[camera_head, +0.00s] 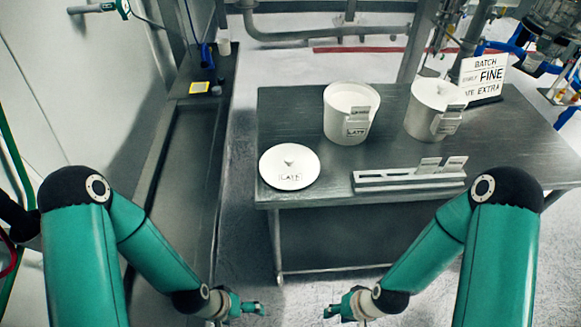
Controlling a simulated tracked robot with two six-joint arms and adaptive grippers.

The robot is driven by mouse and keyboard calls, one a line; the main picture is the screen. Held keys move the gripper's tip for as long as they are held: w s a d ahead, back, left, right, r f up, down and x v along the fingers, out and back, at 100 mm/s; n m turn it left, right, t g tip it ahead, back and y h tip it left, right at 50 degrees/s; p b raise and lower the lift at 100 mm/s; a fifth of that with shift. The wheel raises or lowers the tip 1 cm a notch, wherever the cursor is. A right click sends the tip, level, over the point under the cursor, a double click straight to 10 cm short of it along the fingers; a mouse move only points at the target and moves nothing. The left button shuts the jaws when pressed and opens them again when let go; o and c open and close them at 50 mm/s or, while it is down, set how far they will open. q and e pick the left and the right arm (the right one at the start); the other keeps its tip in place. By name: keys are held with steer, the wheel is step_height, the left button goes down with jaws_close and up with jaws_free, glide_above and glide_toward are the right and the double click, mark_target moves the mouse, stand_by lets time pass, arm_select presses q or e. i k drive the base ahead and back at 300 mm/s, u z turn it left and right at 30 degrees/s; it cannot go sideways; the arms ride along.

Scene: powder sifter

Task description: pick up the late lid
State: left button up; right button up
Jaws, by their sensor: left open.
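The late lid (289,160) is a white disc with a small knob in its middle and a "LATE" label. It lies flat at the table's (300,107) left front corner. The open white pot (343,128) labelled "LATE" stands behind it to the right. My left gripper (262,308) is low in front of the table, below and left of the lid, apart from it and empty. My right gripper (328,312) is also low in front of the table, apart from everything; its fingers are too small to judge.
A second white pot (424,118), seemingly lidded, stands at the right. A grey slotted rack (400,180) with small tags lies along the front edge. A dark bench (185,150) runs along the left wall.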

mark_target(285, 166)
steer(key=u, duration=1.05)
steer(key=k, duration=1.3)
steer(key=z, duration=1.15)
steer(key=i, duration=1)
steer(key=u, duration=0.1)
